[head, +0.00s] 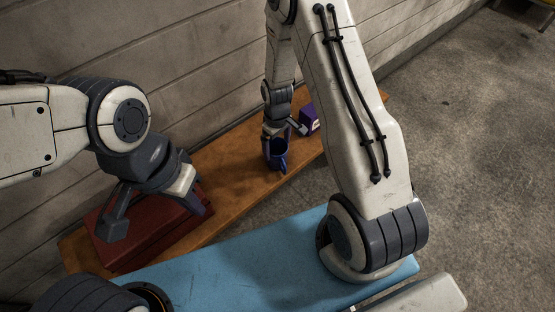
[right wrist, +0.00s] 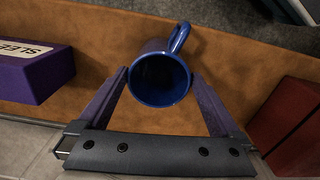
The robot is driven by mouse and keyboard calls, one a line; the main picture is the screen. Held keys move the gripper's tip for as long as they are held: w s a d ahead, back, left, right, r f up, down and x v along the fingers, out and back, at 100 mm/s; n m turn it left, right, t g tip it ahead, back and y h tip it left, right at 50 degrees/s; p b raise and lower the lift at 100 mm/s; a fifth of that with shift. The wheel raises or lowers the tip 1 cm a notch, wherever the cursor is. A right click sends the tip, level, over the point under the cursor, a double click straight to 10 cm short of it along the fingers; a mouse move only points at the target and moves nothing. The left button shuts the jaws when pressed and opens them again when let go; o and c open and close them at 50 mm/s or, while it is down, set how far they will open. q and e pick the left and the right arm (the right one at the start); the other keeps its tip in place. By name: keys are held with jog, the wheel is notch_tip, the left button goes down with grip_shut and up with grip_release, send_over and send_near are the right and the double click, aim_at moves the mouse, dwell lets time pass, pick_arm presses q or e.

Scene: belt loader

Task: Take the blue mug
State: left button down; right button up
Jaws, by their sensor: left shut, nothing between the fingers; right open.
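The blue mug (head: 278,158) stands upright on the brown bench, and its open mouth faces the camera in the right wrist view (right wrist: 160,80). Its handle points to the upper right there, away from the gripper's palm. My right gripper (head: 277,136) is open at the mug, with one finger on each side of it in the right wrist view. I cannot tell if the fingers touch the mug. My left gripper (head: 197,200) is shut and empty above the red box, away from the mug. Its fingertips are hard to make out.
A purple box (head: 309,120) with a white label stands on the bench (head: 232,163) beside the mug. A dark red box (head: 150,237) sits at the bench's near-left end. A pale block wall (head: 190,45) runs behind. A blue surface (head: 240,262) lies in front.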

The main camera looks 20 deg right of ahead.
aim_at(279, 147)
notch_tip(279, 147, down, 7)
jog(key=shift+s+d+r+b, duration=0.1)
jog(key=shift+s+r+b, duration=0.1)
jog(key=shift+b, duration=0.65)
jog(key=shift+c, duration=0.3)
jog(key=shift+r, duration=0.1)
jog(key=c, duration=1.3)
jog(key=shift+c, duration=0.2)
jog(key=shift+w+r, duration=0.1)
